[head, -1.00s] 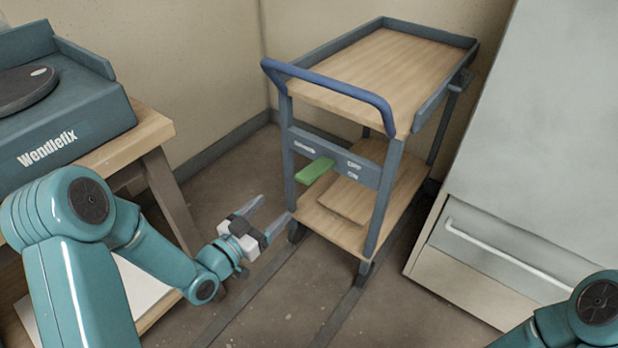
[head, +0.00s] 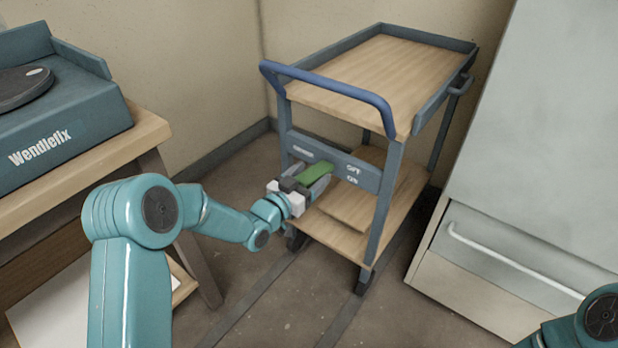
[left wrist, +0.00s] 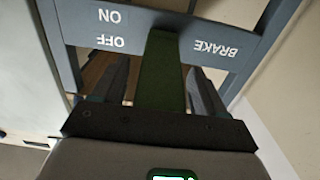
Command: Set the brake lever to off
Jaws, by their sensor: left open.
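The green brake lever (head: 318,171) sticks out from the cart's blue-grey cross panel, left of the OFF and ON labels. In the left wrist view the lever (left wrist: 160,75) runs between my two fingers, with gaps on both sides. My left gripper (head: 308,184) is open around the lever, one finger on each side, and does not grip it. The wrist view shows the BRAKE, ON and OFF labels upside down. I cannot tell which label the lever is set to. My right gripper is out of view.
The cart (head: 375,70) has a blue push handle (head: 330,82) above my left gripper and a wooden lower shelf (head: 335,232) below. A table (head: 100,165) with a Wendlefix machine (head: 60,110) stands left. A grey cabinet (head: 540,130) stands right. Floor in front is clear.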

